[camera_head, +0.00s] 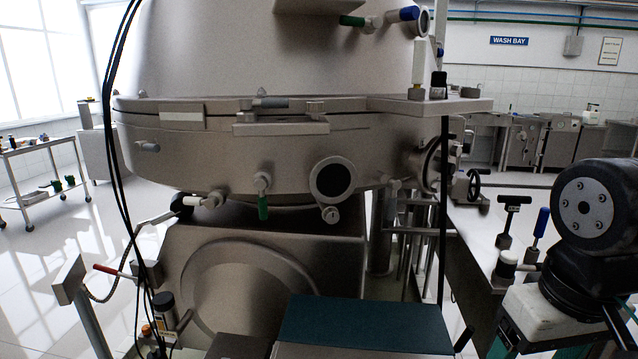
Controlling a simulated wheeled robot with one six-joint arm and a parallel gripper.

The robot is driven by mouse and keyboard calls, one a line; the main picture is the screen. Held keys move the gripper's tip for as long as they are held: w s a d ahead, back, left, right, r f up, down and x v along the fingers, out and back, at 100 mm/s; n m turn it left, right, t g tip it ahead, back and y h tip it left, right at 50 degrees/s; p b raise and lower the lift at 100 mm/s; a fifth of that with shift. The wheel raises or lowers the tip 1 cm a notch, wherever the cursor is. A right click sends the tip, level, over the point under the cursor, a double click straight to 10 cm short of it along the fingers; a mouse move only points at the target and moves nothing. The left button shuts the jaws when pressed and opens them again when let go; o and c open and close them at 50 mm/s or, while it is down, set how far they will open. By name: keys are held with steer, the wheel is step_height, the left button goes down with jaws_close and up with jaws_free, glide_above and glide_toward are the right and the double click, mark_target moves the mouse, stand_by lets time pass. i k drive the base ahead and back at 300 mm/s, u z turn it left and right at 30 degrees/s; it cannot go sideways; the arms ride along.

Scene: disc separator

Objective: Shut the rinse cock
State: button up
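A large steel separator (250,155) fills the middle of the view. No label shows which cock is the rinse cock. A green-handled cock (263,206) hangs under the bowl's front with its handle pointing down. Another green handle (352,20) and a blue handle (408,14) lie sideways on a pipe near the top. A black-ended fitting (183,203) sits low on the left, and a red lever (106,270) sticks out at the lower left. My gripper is not in view; only part of my dark arm shows at the right.
Black cables (118,150) hang at the left. A teal-topped box (365,322) stands in front. A blue handle (541,223) and a black T-handle (513,204) stand at the right, near my arm. A trolley (40,150) stands far left, with open floor beside it.

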mark_target(261, 183)
steer(key=k, duration=1)
steer(key=u, duration=1.4)
steer(key=i, duration=1)
steer(key=z, duration=1.2)
